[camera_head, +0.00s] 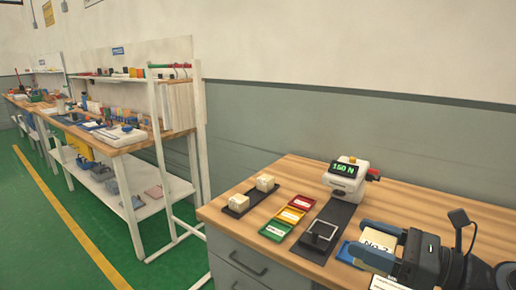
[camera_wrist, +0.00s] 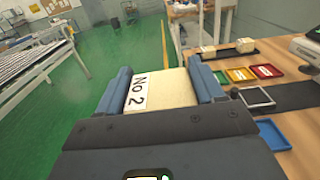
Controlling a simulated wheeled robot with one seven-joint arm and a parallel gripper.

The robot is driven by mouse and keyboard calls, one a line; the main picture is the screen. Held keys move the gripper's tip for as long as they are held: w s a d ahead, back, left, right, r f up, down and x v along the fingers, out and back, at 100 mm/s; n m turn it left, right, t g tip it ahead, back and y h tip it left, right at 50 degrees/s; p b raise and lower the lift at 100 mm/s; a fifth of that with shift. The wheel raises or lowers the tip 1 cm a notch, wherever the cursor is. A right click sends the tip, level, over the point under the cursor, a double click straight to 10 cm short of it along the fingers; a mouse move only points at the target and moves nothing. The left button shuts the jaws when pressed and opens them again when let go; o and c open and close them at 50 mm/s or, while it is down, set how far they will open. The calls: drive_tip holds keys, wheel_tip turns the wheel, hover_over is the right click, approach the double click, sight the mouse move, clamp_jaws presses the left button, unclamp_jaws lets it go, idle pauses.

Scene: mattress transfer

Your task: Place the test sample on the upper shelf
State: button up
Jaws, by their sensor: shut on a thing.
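The test sample is a cream block with a white "No 2" label. It is between my gripper's blue-grey fingers in the wrist view, the sample (camera_wrist: 172,88) in the middle and my gripper (camera_wrist: 160,72) shut on it from both sides. In the head view my gripper (camera_head: 378,246) and the sample (camera_head: 379,238) are at the lower right, over the right part of the near wooden bench (camera_head: 440,208). An upper shelf (camera_head: 118,79) runs along the wall above the left workbench. Small items stand on it.
Two cream blocks (camera_head: 264,182) sit on a black holder. Red (camera_head: 303,202), yellow (camera_head: 291,215) and green (camera_head: 277,231) trays lie beside a tester (camera_head: 348,176) reading 150 N. A blue tray (camera_head: 345,252) is close to my gripper. Green floor (camera_head: 40,235) is open at left.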

drive_tip(key=shift+w+a+f+m+t, duration=0.3)
drive_tip(key=shift+w+f, duration=0.2)
drive_tip(key=shift+f, duration=0.2)
drive_tip(key=shift+f+h, duration=0.25)
drive_tip(key=shift+h, duration=0.15)
drive_tip(key=s+f+m+t+h, duration=0.2)
drive_tip(key=s+f+m+h, duration=0.1)
drive_tip(key=f, duration=0.6)
drive_tip(key=s+d+f+m+t+h, duration=0.1)
drive_tip(key=s+f+m+t+h, duration=0.1)
drive_tip(key=f+h, duration=0.4)
drive_tip(key=s+f+m+t+h, duration=0.2)
drive_tip(key=s+f+m+h, duration=0.1)
drive_tip(key=f, duration=1)
drive_tip(key=shift+s+d+f+m+t+h, duration=0.15)
drive_tip(key=shift+s+d+m+t+h, duration=0.2)
drive_tip(key=shift+m+h, duration=0.6)
drive_tip(key=shift+d, duration=0.1)
